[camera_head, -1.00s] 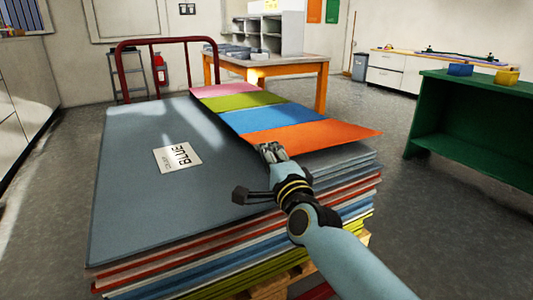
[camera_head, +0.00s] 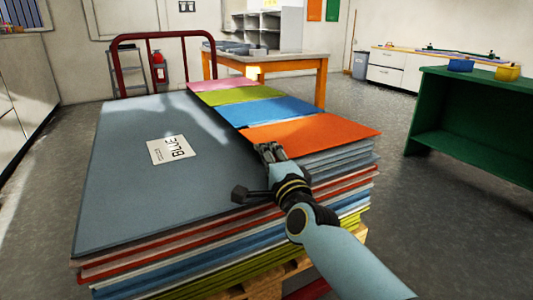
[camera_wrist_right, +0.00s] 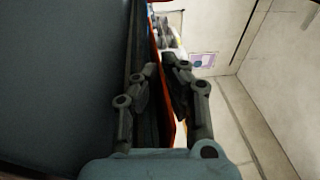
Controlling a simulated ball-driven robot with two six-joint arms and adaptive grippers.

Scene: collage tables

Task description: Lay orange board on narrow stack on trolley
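The orange board (camera_head: 316,132) lies at the near right of the trolley load, next to a blue board (camera_head: 272,112). Green (camera_head: 236,95) and pink (camera_head: 220,85) boards continue the row behind. My right gripper (camera_head: 269,152) is at the orange board's near left edge. In the right wrist view its fingers (camera_wrist_right: 163,72) stand on either side of the thin orange edge (camera_wrist_right: 167,118) and appear shut on it. The trolley's red rail (camera_head: 165,37) rises behind. The contact at the fingertips is partly hidden. My left gripper is not in view.
A large grey-blue sheet marked BLUE (camera_head: 170,150) tops the wide stack at left. A wooden table (camera_head: 318,62) with shelves (camera_head: 283,30) stands behind. A green bench (camera_head: 480,100) stands at right, with open floor between.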

